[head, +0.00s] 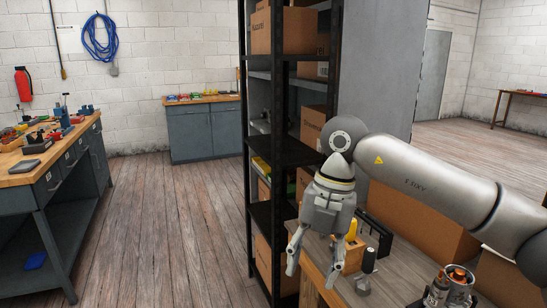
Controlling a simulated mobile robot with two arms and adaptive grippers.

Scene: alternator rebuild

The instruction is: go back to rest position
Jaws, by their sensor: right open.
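My right arm comes in from the right side of the head view. Its right gripper (312,272) points down at the near left edge of the wooden bench (395,280). The two fingers are spread apart with nothing between them. The gripper hangs in front of the dark shelf rack and just left of a small wooden block with a yellow-handled tool. My left gripper is not in view.
A black shelf rack (286,152) with cardboard boxes (298,30) stands behind the gripper. A metal part with copper windings (458,279) sits on the bench. A workbench (45,165) with tools is at left. Wooden floor (165,220) between is clear.

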